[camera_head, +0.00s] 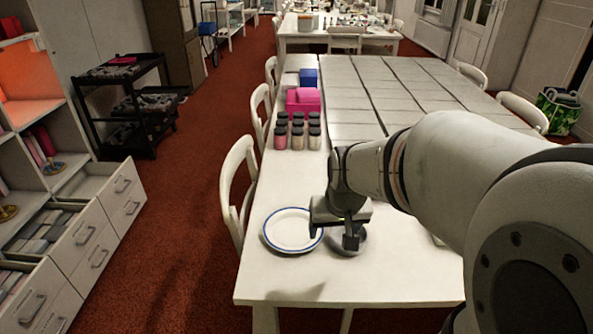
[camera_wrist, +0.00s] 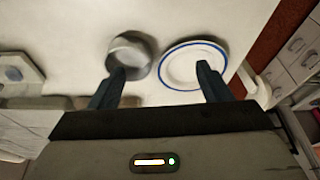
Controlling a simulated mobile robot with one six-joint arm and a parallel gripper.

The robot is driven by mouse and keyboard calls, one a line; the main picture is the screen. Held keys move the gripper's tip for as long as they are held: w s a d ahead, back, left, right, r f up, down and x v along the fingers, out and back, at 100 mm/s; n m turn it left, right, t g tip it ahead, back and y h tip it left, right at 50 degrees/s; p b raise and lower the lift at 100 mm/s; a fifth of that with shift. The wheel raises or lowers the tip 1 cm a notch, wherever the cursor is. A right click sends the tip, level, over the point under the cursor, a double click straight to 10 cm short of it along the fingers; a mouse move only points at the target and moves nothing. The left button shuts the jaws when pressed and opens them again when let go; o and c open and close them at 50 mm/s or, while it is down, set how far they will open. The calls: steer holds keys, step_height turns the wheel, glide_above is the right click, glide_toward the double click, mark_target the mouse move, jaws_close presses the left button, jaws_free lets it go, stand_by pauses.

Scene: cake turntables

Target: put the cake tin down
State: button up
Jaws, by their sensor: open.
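The grey round cake tin (camera_wrist: 141,67) stands on the white table (camera_wrist: 85,25) in the wrist view, beside a white plate with a blue rim (camera_wrist: 180,72). In the head view the tin (camera_head: 362,241) is partly hidden behind my gripper (camera_head: 333,236), just right of the plate (camera_head: 290,232). My gripper is open. In the wrist view its fingers (camera_wrist: 160,67) are spread wide, with nothing held between them. One fingertip overlaps the tin's near edge and the other overlaps the plate's edge; I cannot tell whether either touches.
Several dark-lidded jars (camera_head: 297,133), a pink box (camera_head: 303,101) and a blue box (camera_head: 309,77) stand farther back. A pale object with a blue-grey round (camera_wrist: 14,74) lies at left in the wrist view. A white chair (camera_head: 238,190) stands at the table's left edge.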

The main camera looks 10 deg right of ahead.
steer(key=o, duration=0.4)
steer(key=shift+m+t+h, duration=0.4)
steer(key=shift+m, duration=0.4)
steer(key=w+d+f, duration=0.2)
steer(key=w+d+f+b, duration=0.1)
steer(key=w+d+f, duration=0.1)
steer(key=d, duration=0.1)
steer(key=w+d+f+b, duration=0.1)
steer(key=w+d+f, duration=0.1)
steer(key=f, duration=0.1)
steer(key=shift+w+d, duration=0.3)
steer(key=shift+d, duration=0.1)
steer(key=shift+b+x, duration=0.65)
steer(key=shift+x, duration=3.15)
